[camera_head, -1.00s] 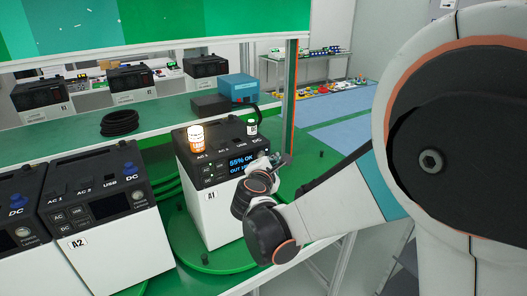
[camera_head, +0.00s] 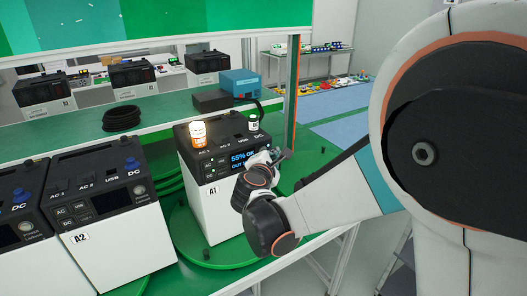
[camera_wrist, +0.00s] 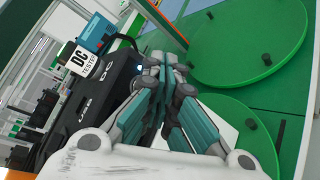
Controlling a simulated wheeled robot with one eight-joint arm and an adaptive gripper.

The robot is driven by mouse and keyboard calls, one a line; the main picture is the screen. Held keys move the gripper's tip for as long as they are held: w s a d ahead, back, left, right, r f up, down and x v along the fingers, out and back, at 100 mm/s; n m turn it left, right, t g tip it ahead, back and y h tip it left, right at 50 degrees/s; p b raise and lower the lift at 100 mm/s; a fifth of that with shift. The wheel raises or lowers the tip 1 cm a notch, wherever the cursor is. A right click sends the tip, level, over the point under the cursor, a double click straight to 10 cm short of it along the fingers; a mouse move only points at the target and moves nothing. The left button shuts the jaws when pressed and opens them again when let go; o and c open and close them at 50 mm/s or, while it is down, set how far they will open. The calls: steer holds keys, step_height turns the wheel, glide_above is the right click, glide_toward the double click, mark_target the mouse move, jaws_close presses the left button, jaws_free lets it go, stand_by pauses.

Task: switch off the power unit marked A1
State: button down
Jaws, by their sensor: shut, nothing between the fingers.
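The power unit marked A1 (camera_head: 212,213) stands on a green round turntable plate (camera_head: 200,257), its white label on the front. Its display (camera_head: 243,161) is lit and reads 55% OK, with a line below partly covered. An orange and white lamp-like adapter (camera_head: 198,134) glows on its top, and a small white DC tester (camera_head: 253,123) is plugged in beside it. My gripper (camera_head: 275,155) is shut and empty, in front of the panel's right end, covering what lies there. In the wrist view the shut fingers (camera_wrist: 163,60) point toward A1's dark panel (camera_wrist: 100,92); contact cannot be told.
The unit marked A2 (camera_head: 120,248) stands close to the left of A1, with another unit beyond it. A shelf behind holds a black cable coil (camera_head: 121,118) and a blue box (camera_head: 239,84). Empty turntable plates (camera_wrist: 250,40) lie on A1's other side.

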steer(key=shift+w+a, duration=0.1)
steer(key=shift+w, duration=0.05)
stand_by(0.5)
steer(key=shift+w+a, duration=0.15)
steer(key=shift+w, duration=0.1)
steer(key=shift+w+a, duration=0.2)
steer(key=shift+w, duration=0.05)
stand_by(0.8)
steer(key=shift+s+d, duration=0.1)
steer(key=shift+s, duration=0.05)
steer(key=shift+s+d, duration=0.3)
steer(key=shift+s, duration=0.2)
stand_by(0.3)
steer(key=s+d, duration=0.1)
steer(key=s, duration=0.1)
steer(key=s+d, duration=0.1)
steer(key=s, duration=0.1)
steer(key=shift+d+b, duration=0.35)
steer(key=shift+d, duration=0.05)
stand_by(0.5)
